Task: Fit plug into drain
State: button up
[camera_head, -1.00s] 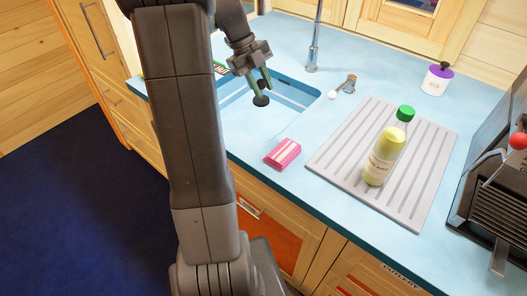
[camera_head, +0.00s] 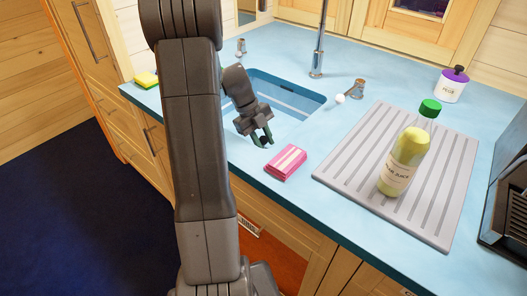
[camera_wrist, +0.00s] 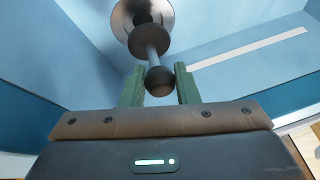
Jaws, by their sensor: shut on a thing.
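My gripper (camera_wrist: 160,70) has green fingers on both sides of the plug's dark round knob (camera_wrist: 160,81) and is shut on it. The plug's grey stem runs up the wrist view to a dark disc (camera_wrist: 139,43). A round metal ring, which looks like the drain (camera_wrist: 168,13), shows behind the disc, partly covered by it. I cannot tell whether disc and drain touch. In the head view my gripper (camera_head: 262,141) points down at the front part of the blue sink (camera_head: 290,91); the plug and drain cannot be made out there.
A pink-and-white block (camera_head: 286,163) lies on the counter, right of my gripper. A juice bottle (camera_head: 403,165) stands on the ribbed drainboard (camera_head: 345,172), with a green cap (camera_head: 430,107) behind it. The faucet (camera_head: 317,62) rises behind the sink. A yellow sponge (camera_head: 147,80) lies at left.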

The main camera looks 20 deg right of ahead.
jog(key=shift+f, duration=1.95)
jog(key=shift+f, duration=0.2)
jog(key=o, duration=1)
jog(key=shift+r, duration=0.1)
jog(key=shift+r, duration=0.1)
jog(key=v, duration=1.2)
